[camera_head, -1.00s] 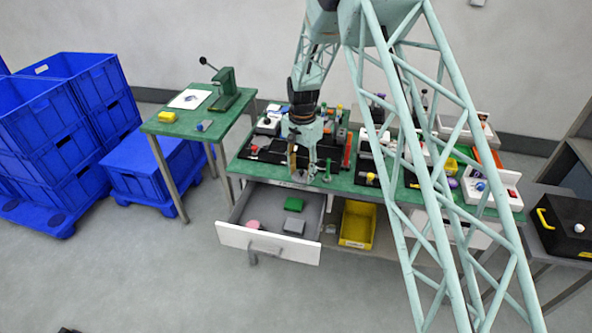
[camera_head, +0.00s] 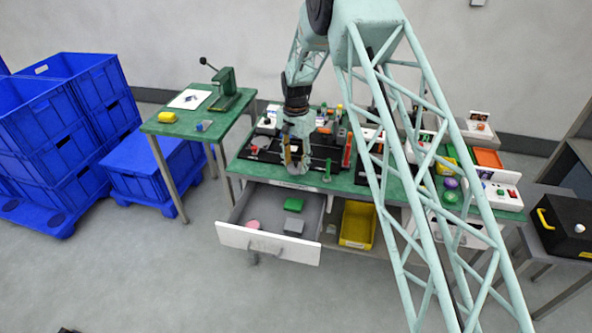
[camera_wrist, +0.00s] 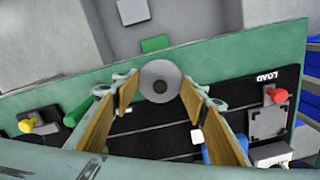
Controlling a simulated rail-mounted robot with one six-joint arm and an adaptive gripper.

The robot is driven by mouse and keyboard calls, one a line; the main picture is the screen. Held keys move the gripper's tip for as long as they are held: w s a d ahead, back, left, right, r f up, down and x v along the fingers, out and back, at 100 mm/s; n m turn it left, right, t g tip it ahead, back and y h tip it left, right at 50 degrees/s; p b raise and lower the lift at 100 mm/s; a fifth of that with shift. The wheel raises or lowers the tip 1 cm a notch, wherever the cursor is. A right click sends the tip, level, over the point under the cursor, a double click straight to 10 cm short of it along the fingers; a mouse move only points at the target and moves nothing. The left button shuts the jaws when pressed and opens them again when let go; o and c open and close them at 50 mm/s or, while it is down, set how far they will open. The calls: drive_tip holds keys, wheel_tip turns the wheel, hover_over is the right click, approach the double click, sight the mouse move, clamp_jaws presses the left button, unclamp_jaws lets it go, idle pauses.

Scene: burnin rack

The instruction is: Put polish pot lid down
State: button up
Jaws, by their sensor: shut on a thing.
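In the head view my gripper (camera_head: 293,165) hangs over the front part of the green bench (camera_head: 345,184), left of centre. The lid is too small to make out there. I cannot tell whether the lid touches the bench top. I cannot pick out the polish pot in either view.
An open drawer (camera_head: 262,240) below the bench front holds pink, green and grey things. A yellow bin (camera_head: 357,225) stands right of it. Black fixtures, one marked LOAD (camera_wrist: 262,100), lie on the bench behind the edge. A green post (camera_head: 327,168) stands close right of my gripper.

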sight(296, 165)
drive_tip(key=shift+f, duration=1.7)
drive_tip(key=shift+f, duration=0.2)
drive_tip(key=o, duration=0.7)
drive_tip(key=shift+o, duration=0.2)
drive_tip(key=shift+r, duration=0.2)
drive_tip(key=shift+r+p, duration=0.3)
drive_tip(key=shift+r, duration=5.7)
drive_tip(key=shift+r, duration=0.1)
